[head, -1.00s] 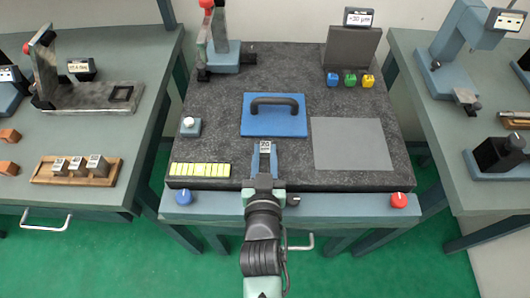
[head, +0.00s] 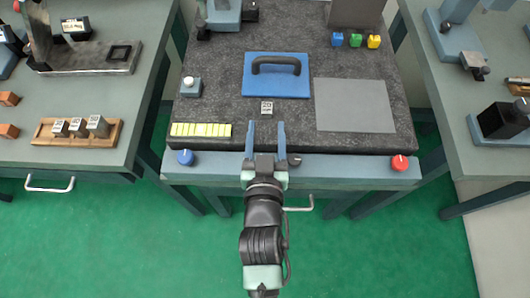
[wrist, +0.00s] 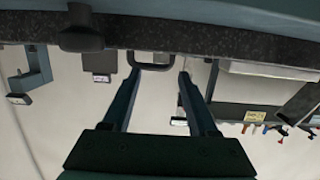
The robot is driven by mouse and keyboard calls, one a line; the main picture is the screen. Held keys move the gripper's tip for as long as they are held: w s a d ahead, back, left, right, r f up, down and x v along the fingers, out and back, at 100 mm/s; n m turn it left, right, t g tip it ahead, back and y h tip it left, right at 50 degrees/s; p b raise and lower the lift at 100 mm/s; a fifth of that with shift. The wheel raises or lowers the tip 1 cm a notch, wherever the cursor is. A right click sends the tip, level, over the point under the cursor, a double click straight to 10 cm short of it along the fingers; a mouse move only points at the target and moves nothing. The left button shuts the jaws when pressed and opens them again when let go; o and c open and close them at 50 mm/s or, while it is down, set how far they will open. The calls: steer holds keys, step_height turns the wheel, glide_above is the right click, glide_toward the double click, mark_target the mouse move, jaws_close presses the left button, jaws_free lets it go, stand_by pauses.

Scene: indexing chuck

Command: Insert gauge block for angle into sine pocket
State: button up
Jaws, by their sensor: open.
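A small grey gauge block (head: 267,107) with a dark-marked label stands on the dark granite plate, just in front of the blue pad. My gripper (head: 266,124) is open and empty at the plate's front edge. Its fingertips are short of the block and apart from it. The wrist view shows the spread fingers (wrist: 160,73) with no block between them. A dark square frame, seemingly the sine pocket (head: 120,53), sits on a grey base on the left bench. Several gauge blocks (head: 77,127) stand in a wooden rack (head: 52,140) on that bench.
The blue pad (head: 260,88) has a black handle. Blue, green and yellow cubes (head: 355,41) stand behind. Gaps separate the benches.

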steer(key=s+r, duration=0.1)
steer(key=s, duration=0.6)
steer(key=shift+r, duration=0.25)
steer(key=shift+w, duration=0.1)
